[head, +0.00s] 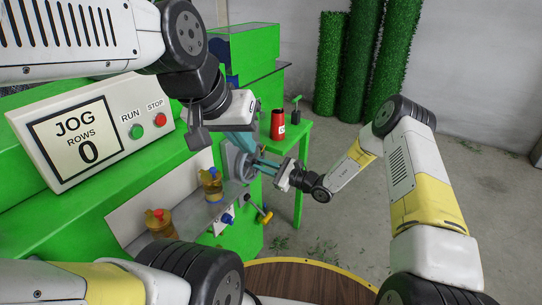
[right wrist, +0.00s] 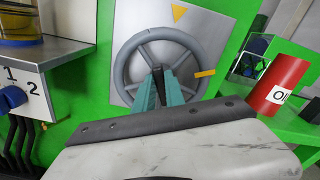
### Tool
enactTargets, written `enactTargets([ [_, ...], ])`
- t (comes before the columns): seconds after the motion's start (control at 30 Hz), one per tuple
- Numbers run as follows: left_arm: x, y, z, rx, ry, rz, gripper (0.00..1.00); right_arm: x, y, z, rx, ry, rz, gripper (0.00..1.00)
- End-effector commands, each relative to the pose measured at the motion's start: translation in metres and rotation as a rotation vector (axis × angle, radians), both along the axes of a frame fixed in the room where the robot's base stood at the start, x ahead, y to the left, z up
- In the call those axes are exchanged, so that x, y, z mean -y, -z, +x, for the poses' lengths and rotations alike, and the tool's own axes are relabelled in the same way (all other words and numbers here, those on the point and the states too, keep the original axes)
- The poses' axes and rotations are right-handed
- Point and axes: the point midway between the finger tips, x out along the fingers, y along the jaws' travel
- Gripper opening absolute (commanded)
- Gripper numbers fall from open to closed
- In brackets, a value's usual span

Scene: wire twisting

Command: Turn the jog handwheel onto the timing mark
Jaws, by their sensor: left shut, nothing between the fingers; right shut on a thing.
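The grey spoked handwheel (right wrist: 125,65) is on a pale plate on the green machine; in the head view it (head: 232,162) is partly hidden by my grippers. A yellow triangle (right wrist: 179,12) above the rim points down at it. An orange-yellow bar (right wrist: 205,73) lies across the rim's right side, well clockwise of the triangle. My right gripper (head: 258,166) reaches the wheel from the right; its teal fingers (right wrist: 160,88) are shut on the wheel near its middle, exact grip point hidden. My left gripper (head: 240,140) is shut and empty, just above the wheel.
A control panel (head: 80,140) reads "JOG ROWS 0" with green and red buttons. Amber oil bottles (head: 212,187) stand on a shelf left of the wheel. A yellow-ended lever (head: 265,215) sticks out below. A red oil can (head: 278,125) stands on a green table behind.

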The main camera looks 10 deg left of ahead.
Motion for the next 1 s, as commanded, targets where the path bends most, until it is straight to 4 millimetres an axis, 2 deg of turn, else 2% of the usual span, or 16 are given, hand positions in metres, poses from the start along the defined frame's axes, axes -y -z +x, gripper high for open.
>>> enactTargets([
  [1.0,0.0000,0.0000,0.0000,0.000,0.000,0.000,0.00,-0.0004,0.0093,-0.0029,0.844,0.000,-0.306,0.00],
])
